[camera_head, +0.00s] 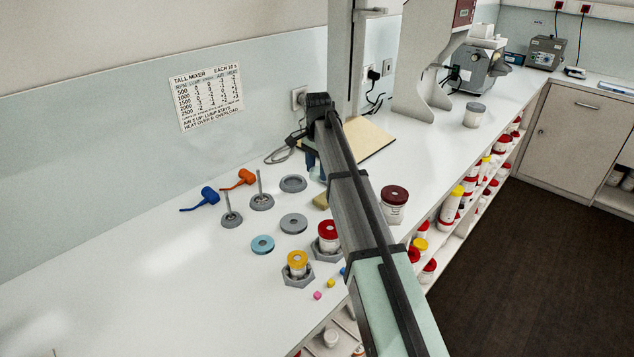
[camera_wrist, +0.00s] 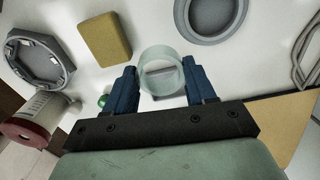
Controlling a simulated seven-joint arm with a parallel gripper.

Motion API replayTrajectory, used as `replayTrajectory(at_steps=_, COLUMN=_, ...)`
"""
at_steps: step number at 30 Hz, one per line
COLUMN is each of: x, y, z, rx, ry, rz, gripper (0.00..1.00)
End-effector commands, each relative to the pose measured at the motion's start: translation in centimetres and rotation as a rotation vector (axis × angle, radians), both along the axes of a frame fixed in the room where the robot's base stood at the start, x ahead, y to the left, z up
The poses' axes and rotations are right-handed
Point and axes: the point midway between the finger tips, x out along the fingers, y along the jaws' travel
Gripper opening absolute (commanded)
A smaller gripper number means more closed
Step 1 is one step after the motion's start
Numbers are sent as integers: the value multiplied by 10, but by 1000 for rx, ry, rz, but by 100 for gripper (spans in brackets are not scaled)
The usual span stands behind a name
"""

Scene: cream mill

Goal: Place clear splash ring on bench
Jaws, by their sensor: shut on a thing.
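The clear splash ring (camera_wrist: 160,60) is a short see-through cylinder between the two blue fingers of my gripper (camera_wrist: 161,88) in the wrist view. My gripper is shut on it, one finger at each side. The white bench (camera_wrist: 150,25) shows behind and through the ring. I cannot tell whether the ring touches the bench. In the head view, my arm reaches over the bench (camera_head: 130,285), and a blue finger of my gripper (camera_head: 311,160) shows beside the wooden board.
A yellow sponge (camera_wrist: 104,39), a grey ring (camera_wrist: 190,30) and a hexagonal holder (camera_wrist: 48,78) lie near my gripper. A red-lidded jar (camera_head: 394,204) stands near the front edge. A wooden board (camera_head: 370,137) lies behind my arm. The bench's left part is clear.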

Motion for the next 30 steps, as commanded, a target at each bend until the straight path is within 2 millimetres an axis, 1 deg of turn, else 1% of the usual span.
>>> replayTrajectory(at_steps=5, x=0, y=0, z=-13, rx=0, ry=0, rz=1, gripper=22)
replayTrajectory(at_steps=12, x=0, y=0, z=-41, rx=0, ry=0, rz=1, gripper=22)
replayTrajectory(at_steps=25, x=0, y=0, z=-46, rx=0, ry=0, rz=1, gripper=22)
replayTrajectory(at_steps=26, x=0, y=0, z=-46, rx=0, ry=0, rz=1, gripper=57)
replayTrajectory(at_steps=28, x=0, y=0, z=-45, rx=1, ry=-1, rz=1, gripper=64)
replayTrajectory(at_steps=29, x=0, y=0, z=-45, rx=1, ry=-1, rz=1, gripper=66)
replayTrajectory(at_steps=30, x=0, y=0, z=-45, rx=1, ry=-1, rz=1, gripper=66)
